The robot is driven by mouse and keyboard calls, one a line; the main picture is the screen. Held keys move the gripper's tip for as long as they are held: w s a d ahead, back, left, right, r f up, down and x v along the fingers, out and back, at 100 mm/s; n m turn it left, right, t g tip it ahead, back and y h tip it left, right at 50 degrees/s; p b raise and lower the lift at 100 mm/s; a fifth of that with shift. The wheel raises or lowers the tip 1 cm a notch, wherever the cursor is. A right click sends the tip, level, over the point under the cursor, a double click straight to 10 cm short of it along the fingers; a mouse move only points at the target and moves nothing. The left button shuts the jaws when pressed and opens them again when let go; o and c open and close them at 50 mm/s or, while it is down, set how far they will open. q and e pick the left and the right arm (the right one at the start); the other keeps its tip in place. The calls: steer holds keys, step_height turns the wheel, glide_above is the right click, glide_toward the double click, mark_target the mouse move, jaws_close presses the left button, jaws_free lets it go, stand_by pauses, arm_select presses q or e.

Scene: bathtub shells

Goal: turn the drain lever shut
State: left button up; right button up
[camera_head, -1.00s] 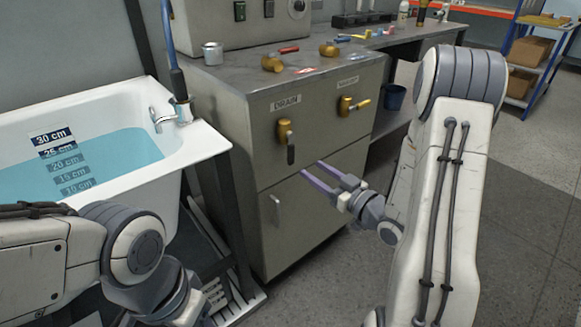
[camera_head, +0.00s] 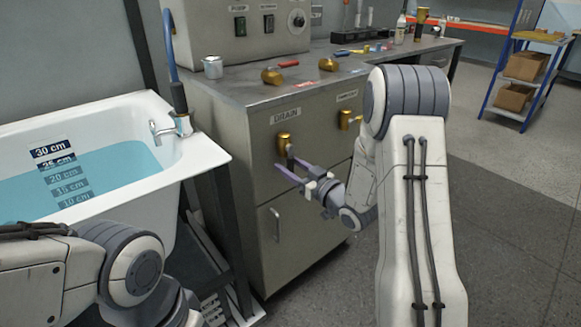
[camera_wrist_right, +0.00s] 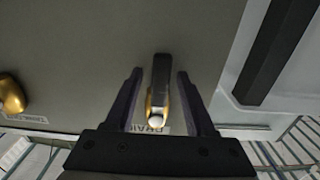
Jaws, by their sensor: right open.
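The drain lever is a brass valve body (camera_head: 284,141) on the cabinet front below the "DRAIN" label (camera_head: 285,116), with a dark handle that hangs down. In the head view my right gripper (camera_head: 284,168) is at the handle and partly hides it. In the right wrist view the dark handle (camera_wrist_right: 161,75) lies between the two open fingers of my right gripper (camera_wrist_right: 160,85), with a gap on each side. My left arm (camera_head: 110,265) shows at the lower left, but its gripper is out of view.
The white bathtub (camera_head: 205,150) with blue water and a depth scale stands at the left. A second brass valve (camera_head: 346,119) sits right of the drain valve, partly behind my right arm. Loose brass fittings and a tin cup (camera_head: 212,67) lie on the countertop (camera_head: 240,88).

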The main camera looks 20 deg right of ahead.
jaws_close()
stand_by(1.3)
